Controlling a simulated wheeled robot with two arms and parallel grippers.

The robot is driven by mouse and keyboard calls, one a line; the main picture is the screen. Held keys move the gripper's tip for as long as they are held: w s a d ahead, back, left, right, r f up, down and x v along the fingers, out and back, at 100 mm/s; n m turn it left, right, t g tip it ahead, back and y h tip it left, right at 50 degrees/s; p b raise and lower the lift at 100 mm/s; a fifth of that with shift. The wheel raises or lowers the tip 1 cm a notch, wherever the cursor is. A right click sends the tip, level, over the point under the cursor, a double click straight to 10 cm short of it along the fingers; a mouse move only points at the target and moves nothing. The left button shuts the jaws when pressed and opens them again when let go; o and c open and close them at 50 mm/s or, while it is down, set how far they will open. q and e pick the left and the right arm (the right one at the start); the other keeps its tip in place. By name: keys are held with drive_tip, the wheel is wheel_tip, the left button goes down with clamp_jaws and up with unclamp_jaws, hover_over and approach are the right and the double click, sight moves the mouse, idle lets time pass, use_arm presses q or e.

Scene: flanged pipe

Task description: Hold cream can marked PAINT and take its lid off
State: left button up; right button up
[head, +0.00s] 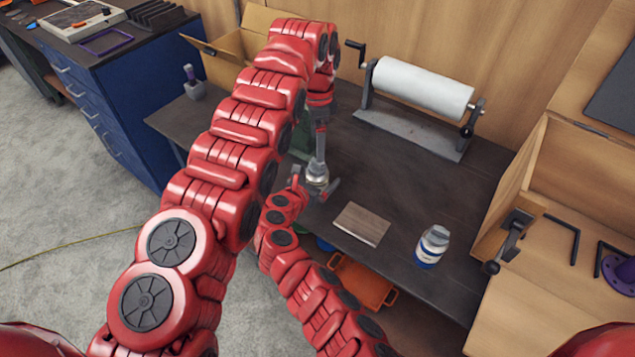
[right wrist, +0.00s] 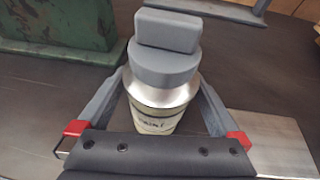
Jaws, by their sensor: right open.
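The cream can (right wrist: 155,122), with PAINT partly readable on it, stands upright on the dark bench. It has a silver shoulder, and a grey lid (right wrist: 165,65) with a block-shaped grip sits on top. The can also shows in the head view (head: 317,181), small and partly covered. My right gripper (right wrist: 160,95) is open, with one finger on each side of the can; whether the fingers touch it is unclear. My left gripper (head: 320,150) points down from above, near the can's top; its jaws are too small to read. The right wrist view shows no finger on the lid.
A white and blue can (head: 432,246) stands to the right, beyond a flat board (head: 362,223). A green block (right wrist: 60,40) is close behind the cream can. A paper roll holder (head: 420,90) is at the back. The bench's front edge is close.

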sight(318, 166)
drive_tip(key=shift+w+d+f, duration=0.25)
drive_tip(key=shift+w+f, duration=0.1)
drive_tip(key=shift+w, duration=0.2)
drive_tip(key=shift+c, duration=0.3)
clamp_jaws()
use_arm(q)
drive_tip(key=shift+c, duration=0.8)
drive_tip(key=shift+w+a+r+n, duration=0.25)
drive_tip(key=shift+a+r+n, duration=0.15)
drive_tip(key=shift+n, duration=0.3)
wheel_tip(318, 166, up, 4)
drive_tip(key=s+n+t+h, duration=0.1)
drive_tip(key=s+n, duration=0.1)
drive_tip(key=n, duration=0.5)
drive_tip(key=f, duration=0.3)
drive_tip(key=w+f, duration=0.1)
drive_tip(key=f, duration=0.7)
drive_tip(key=shift+w+d+f, duration=0.1)
drive_tip(key=shift+w+d, duration=0.1)
drive_tip(key=shift+d, duration=0.15)
